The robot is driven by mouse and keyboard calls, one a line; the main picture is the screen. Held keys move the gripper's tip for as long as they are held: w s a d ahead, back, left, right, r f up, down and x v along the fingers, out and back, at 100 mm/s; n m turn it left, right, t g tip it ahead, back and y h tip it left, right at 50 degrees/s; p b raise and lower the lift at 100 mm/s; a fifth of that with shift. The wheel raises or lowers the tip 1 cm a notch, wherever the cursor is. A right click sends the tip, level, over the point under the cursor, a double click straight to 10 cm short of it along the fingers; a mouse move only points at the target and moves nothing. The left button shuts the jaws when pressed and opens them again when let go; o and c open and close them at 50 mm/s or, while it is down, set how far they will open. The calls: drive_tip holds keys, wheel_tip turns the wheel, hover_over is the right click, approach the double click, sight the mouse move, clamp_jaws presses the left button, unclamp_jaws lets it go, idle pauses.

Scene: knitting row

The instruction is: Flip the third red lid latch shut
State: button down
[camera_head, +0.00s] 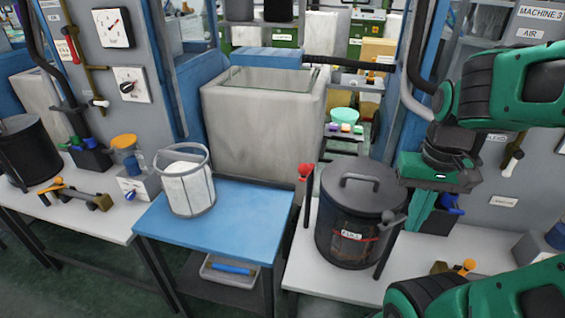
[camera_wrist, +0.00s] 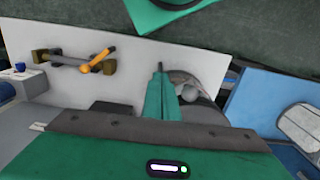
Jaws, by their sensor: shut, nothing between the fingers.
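A dark drum (camera_head: 345,235) with a grey handled lid (camera_head: 362,185) stands on the white bench right of the blue table. A red knob (camera_head: 306,171), perhaps a lid latch, shows at the drum's left. A grey ball-ended lever (camera_head: 392,217) sits at its right front; its ball (camera_wrist: 188,92) also shows in the wrist view. No third red latch can be told apart. My gripper (camera_head: 412,227) is shut and empty, pointing down just right of this lever. In the wrist view, my fingers (camera_wrist: 159,75) are beside the ball; I cannot tell whether they touch.
A white basket (camera_head: 187,185) stands on the blue table (camera_head: 225,220) to the left. A small brass-and-orange fixture (camera_head: 465,267) lies on the bench at right; it also shows in the wrist view (camera_wrist: 80,62). The grey machine panel (camera_head: 510,180) stands behind my arm.

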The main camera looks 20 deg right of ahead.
drive_tip(key=w+r, duration=0.1)
drive_tip(key=w, duration=0.1)
drive_tip(key=w+h, duration=0.1)
drive_tip(key=w, duration=0.2)
drive_tip(key=w+r+h, duration=0.1)
drive_tip(key=w, duration=0.2)
drive_tip(key=shift+a+r+n, duration=0.2)
drive_tip(key=shift+r+n, duration=0.1)
drive_tip(key=w+a+h, duration=0.1)
drive_tip(key=w+a, duration=0.1)
drive_tip(key=w, duration=0.1)
drive_tip(key=w+a+r, duration=0.1)
drive_tip(key=w+a, duration=0.1)
drive_tip(key=w, duration=0.1)
drive_tip(key=w+a+r+h, duration=0.1)
drive_tip(key=w+a, duration=0.2)
drive_tip(key=shift+w+n+h, duration=0.3)
drive_tip(key=shift+n, duration=0.1)
drive_tip(key=w+a+r+t+h, duration=0.1)
drive_tip(key=w+a+t, duration=0.1)
drive_tip(key=a, duration=0.8)
drive_tip(key=w+a+r+t+h, duration=0.1)
drive_tip(key=w+a, duration=0.2)
drive_tip(key=a, duration=0.8)
drive_tip(key=shift+w+n+t+h, duration=0.3)
drive_tip(key=shift+n+t+h, duration=0.1)
drive_tip(key=shift+r, duration=0.1)
